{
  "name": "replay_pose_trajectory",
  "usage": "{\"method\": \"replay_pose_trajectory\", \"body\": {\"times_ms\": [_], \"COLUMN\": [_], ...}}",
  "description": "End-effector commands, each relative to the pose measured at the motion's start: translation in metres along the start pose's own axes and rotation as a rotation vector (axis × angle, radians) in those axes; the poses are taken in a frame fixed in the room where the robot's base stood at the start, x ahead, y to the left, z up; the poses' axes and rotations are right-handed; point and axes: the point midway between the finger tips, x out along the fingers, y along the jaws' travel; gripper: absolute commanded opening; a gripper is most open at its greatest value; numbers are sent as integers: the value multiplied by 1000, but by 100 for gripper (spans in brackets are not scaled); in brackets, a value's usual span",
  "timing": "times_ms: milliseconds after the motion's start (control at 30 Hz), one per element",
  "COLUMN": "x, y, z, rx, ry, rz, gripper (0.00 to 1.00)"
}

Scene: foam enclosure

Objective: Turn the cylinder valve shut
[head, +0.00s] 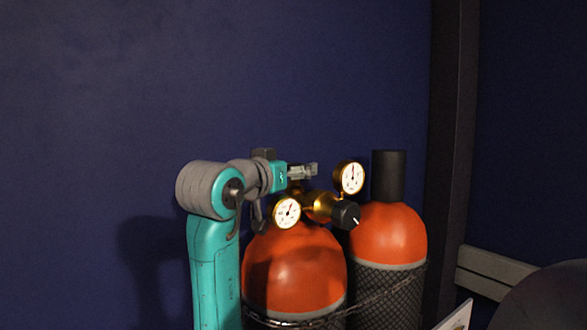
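The left gas cylinder (295,268) has an orange shoulder and stands upright in front of the blue wall. A brass regulator (318,205) sits at its top, with one round gauge (286,212) at lower left, another gauge (351,177) at upper right and a black knob (345,215) facing forward. My gripper (311,170) reaches in from the left, just above the regulator, with its fingertips pointing right. The cylinder's own valve handwheel cannot be made out; my gripper and the regulator cover that spot. Whether the fingers are apart or touching something is too small to tell.
A second orange cylinder (388,233) with a tall black cap (388,175) stands close on the right. A chain (375,300) crosses in front of both cylinders. A dark post (455,130) and a pale rail (495,268) are further right. The wall above is clear.

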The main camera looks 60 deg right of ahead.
Motion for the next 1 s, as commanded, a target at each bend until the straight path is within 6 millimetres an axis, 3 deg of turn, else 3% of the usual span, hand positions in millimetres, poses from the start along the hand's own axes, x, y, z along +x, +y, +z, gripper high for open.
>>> {"method": "replay_pose_trajectory", "body": {"times_ms": [400, 667, 1000], "x": [9, 9, 9], "y": [0, 0, 0], "z": [0, 0, 0], "rx": [1, 1, -1], "ry": [0, 0, -1], "rz": [0, 1, 37], "gripper": [81, 20, 20]}}
